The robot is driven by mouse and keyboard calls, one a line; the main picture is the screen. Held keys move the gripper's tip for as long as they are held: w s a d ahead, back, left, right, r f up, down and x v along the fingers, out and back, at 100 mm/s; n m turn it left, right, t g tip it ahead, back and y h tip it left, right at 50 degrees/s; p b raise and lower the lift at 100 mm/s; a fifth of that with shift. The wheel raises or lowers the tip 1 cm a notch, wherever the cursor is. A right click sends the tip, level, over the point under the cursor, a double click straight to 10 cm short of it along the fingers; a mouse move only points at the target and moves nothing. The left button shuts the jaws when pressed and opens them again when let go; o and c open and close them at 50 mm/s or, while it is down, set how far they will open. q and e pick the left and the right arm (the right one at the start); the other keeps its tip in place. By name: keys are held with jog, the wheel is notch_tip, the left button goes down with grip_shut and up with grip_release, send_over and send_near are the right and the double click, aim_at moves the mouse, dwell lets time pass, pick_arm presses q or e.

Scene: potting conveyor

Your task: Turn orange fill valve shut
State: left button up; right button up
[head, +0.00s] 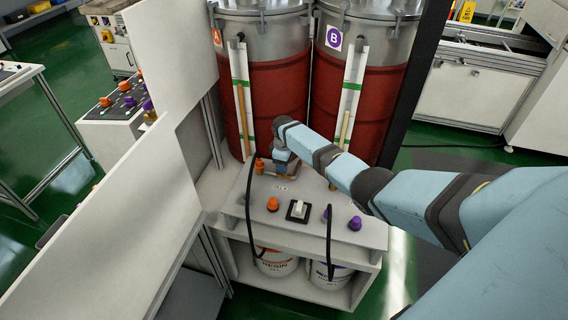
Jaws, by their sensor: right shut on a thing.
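The orange fill valve (259,166) stands at the back of the white stand, in front of the red drum marked A. Only a small orange part over a brass-coloured body shows. My right gripper (274,168) reaches down beside it from the right, shut on the valve. The wrist hides the fingertips and most of the grip, so the handle's angle cannot be told. My left gripper is out of view.
The stand (233,210) carries an orange knob (272,204), a white switch (298,209) and a purple knob (355,223). Black hoses run to buckets (276,263) below. A second red drum (366,105), marked B, stands behind my arm. White panels (130,215) close the left side.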

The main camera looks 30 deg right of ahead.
dwell(0.3)
jog(key=o, duration=0.9)
jog(key=shift+r, duration=0.1)
notch_tip(320, 180, up, 14)
jog(key=shift+f, duration=0.15)
dwell(0.4)
